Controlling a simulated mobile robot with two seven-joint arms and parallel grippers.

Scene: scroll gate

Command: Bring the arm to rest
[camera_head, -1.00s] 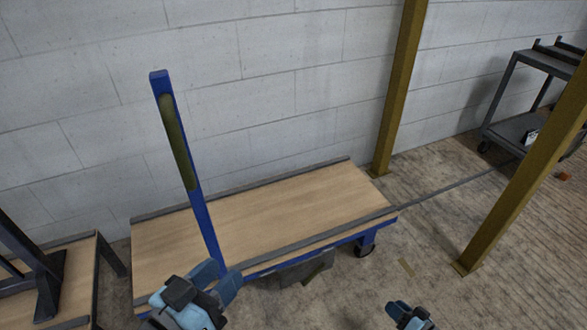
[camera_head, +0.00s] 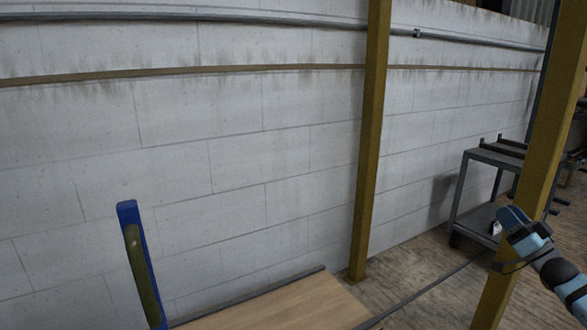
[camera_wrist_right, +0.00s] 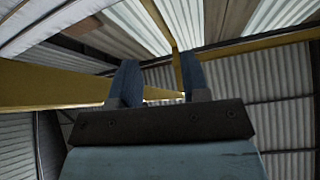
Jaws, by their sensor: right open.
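My right gripper (camera_head: 514,217) is raised at the right side of the head view, in front of the near yellow post. In the right wrist view my right gripper (camera_wrist_right: 157,80) points up toward the roof. Its two blue fingers stand apart with nothing between them. My left gripper is not in the head view.
A flatbed cart (camera_head: 285,309) with a blue upright handle (camera_head: 142,262) stands at the bottom left by the block wall (camera_head: 200,170). Yellow posts rise at the middle (camera_head: 369,140) and right (camera_head: 545,120). A grey shelf trolley (camera_head: 480,190) stands behind the right post.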

